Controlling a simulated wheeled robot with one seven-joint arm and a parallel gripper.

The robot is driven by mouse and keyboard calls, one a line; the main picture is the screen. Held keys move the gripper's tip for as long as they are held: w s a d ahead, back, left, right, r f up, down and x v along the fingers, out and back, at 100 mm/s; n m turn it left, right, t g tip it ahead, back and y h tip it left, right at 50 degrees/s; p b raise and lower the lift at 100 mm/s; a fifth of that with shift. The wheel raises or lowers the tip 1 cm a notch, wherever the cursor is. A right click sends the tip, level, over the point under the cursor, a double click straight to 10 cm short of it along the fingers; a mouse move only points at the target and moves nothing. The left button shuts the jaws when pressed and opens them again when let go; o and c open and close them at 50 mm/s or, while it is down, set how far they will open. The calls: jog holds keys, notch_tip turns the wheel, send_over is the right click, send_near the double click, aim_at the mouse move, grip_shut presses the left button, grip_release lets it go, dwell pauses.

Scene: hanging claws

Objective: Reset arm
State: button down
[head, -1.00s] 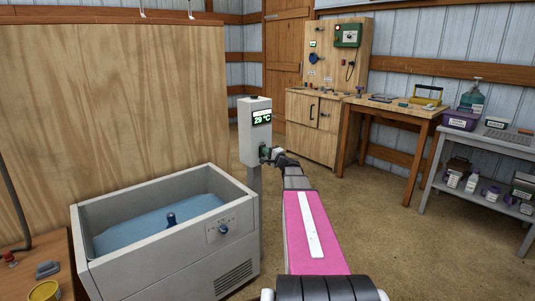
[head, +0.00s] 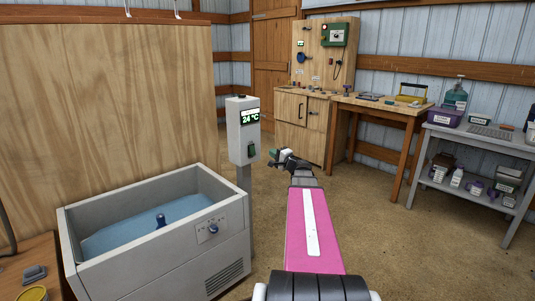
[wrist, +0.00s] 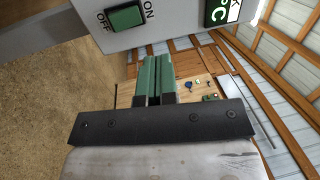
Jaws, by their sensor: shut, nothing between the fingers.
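My arm, with a pink link, reaches forward in the head view. My gripper (head: 274,154) is at its far end, to the right of the grey control post (head: 243,130) and apart from it. In the wrist view my gripper (wrist: 154,58) shows its green fingers close together, shut with nothing held. The post carries a display reading 24 °C (head: 250,117) and a green ON/OFF switch (head: 251,152). The switch also shows large in the wrist view (wrist: 125,17), to the left of the fingers.
A grey water tank (head: 150,285) with a knob (head: 213,228) stands at the left. A wooden cabinet (head: 300,140), a wooden table (head: 375,108) and a grey shelf unit (head: 470,140) line the back and right. The floor right of my arm is clear.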

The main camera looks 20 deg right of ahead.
jog(key=shift+s+d+r, duration=0.1)
jog(key=shift+s+d, duration=0.1)
jog(key=shift+s, duration=0.2)
jog(key=shift+a, duration=0.1)
jog(key=s+a+f+n+g+y, duration=0.1)
jog(key=s+a+f+n+g, duration=0.3)
jog(key=a, duration=0.3)
jog(key=s+a+f+n+g, duration=0.1)
jog(key=a+f+n+g, duration=0.15)
jog(key=a+f, duration=0.5)
jog(key=s+a+f+n+g+y, duration=0.1)
jog(key=s+a+f+n+g, duration=0.15)
jog(key=a+f+g, duration=0.4)
jog(key=s+a+f+n+g+h, duration=0.2)
jog(key=s+a+f+h, duration=0.1)
jog(key=s, duration=0.4)
jog(key=s+a+f+n+g+h, duration=0.3)
jog(key=s+f+h, duration=0.2)
jog(key=s, duration=0.3)
jog(key=shift+a+f+h, duration=0.2)
jog(key=shift+f+h, duration=0.15)
jog(key=shift+h, duration=0.05)
